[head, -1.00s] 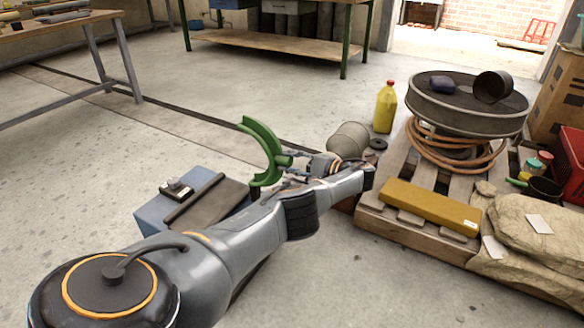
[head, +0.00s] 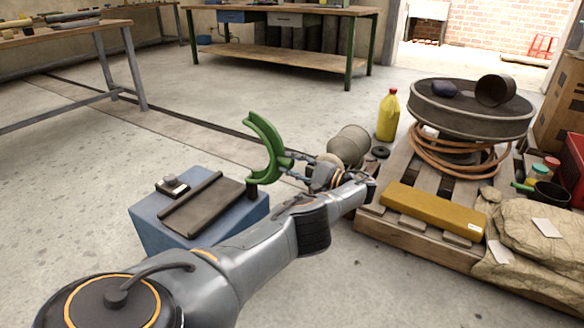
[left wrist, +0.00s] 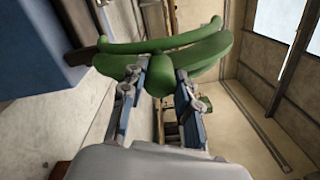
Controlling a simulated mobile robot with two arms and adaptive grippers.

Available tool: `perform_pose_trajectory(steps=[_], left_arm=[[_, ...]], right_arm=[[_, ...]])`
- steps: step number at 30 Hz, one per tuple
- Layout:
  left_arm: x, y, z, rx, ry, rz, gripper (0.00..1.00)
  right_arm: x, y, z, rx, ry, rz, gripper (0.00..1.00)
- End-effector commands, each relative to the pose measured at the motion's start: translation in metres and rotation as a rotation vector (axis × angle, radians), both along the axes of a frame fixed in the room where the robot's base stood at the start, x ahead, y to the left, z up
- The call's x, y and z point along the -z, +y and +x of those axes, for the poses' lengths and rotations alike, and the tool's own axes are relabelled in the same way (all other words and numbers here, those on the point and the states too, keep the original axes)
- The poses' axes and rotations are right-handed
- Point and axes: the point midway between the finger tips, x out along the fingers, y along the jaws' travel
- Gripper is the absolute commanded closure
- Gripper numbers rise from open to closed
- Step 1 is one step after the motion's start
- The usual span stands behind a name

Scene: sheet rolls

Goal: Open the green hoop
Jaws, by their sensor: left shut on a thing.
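In the left wrist view, the hoop (left wrist: 205,52) spans across the fingers, and the gripper (left wrist: 160,82) has one finger on each side of the stub. The hoop's lower end is near a dark post on the box. My right gripper is not in view.
A wooden pallet (head: 400,230) at right carries a yellow bar, sacks and a large reel. A yellow bottle (head: 388,115) stands behind.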

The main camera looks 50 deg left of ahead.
Motion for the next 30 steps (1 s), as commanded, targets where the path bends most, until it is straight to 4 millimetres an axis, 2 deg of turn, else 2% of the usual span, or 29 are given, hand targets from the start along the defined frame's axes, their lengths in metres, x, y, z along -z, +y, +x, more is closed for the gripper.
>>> perform_pose_trajectory(steps=[11, 12, 15, 30], left_arm=[[-0.0004, 0.0003, 0.0016, 0.006, 0.0, 0.001, 1.0], [-0.0003, 0.0003, 0.0015, 0.006, 0.0, 0.001, 0.63], [-0.0003, 0.0001, 0.0013, 0.005, -0.001, 0.001, 0.46], [-0.0056, 0.0003, 0.0018, 0.004, 0.0, 0.0, 0.46]], right_arm=[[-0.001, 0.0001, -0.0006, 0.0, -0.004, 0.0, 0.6], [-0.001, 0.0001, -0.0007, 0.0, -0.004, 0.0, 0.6], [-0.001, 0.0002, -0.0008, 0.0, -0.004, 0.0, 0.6], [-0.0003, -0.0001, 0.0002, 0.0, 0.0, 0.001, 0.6]])
